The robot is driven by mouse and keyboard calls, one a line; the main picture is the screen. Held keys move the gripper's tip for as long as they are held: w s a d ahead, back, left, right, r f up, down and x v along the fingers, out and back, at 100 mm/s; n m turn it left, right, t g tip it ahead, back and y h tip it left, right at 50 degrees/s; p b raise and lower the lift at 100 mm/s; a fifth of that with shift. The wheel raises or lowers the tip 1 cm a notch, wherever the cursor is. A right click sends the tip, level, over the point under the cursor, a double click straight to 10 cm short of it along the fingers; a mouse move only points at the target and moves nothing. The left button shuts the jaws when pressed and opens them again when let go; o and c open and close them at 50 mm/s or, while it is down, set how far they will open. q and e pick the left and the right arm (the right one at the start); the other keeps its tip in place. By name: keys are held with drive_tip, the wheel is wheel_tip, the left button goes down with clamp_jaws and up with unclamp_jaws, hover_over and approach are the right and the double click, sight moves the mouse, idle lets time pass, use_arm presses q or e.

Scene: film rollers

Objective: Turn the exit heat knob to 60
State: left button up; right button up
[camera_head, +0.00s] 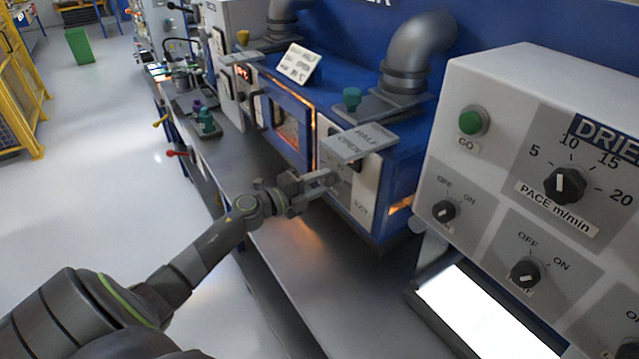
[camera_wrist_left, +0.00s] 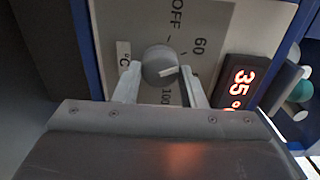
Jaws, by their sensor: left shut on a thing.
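My left gripper (camera_head: 322,181) reaches the front panel at the near end of the blue dryer (camera_head: 398,165). In the left wrist view, the round grey knob (camera_wrist_left: 160,66) sits between its two pale fingers (camera_wrist_left: 160,86), and the gripper is shut on it. In the head view the arm and gripper hide the knob. My right gripper is not in view.
A white control box (camera_head: 500,150) with a green button and several black knobs stands at the right. A HALF OPEN sign plate (camera_head: 358,143) sits just above my gripper. The steel bench (camera_head: 290,265) below is clear.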

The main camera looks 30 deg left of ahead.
use_arm(q)
drive_tip(key=shift+f, duration=0.1)
drive_tip(key=o, duration=1)
drive_tip(key=shift+s, duration=0.1)
drive_tip(key=b+v, duration=0.2)
drive_tip(key=v, duration=1.5)
drive_tip(key=shift+s+b, duration=0.15)
drive_tip(key=shift+b, duration=0.15)
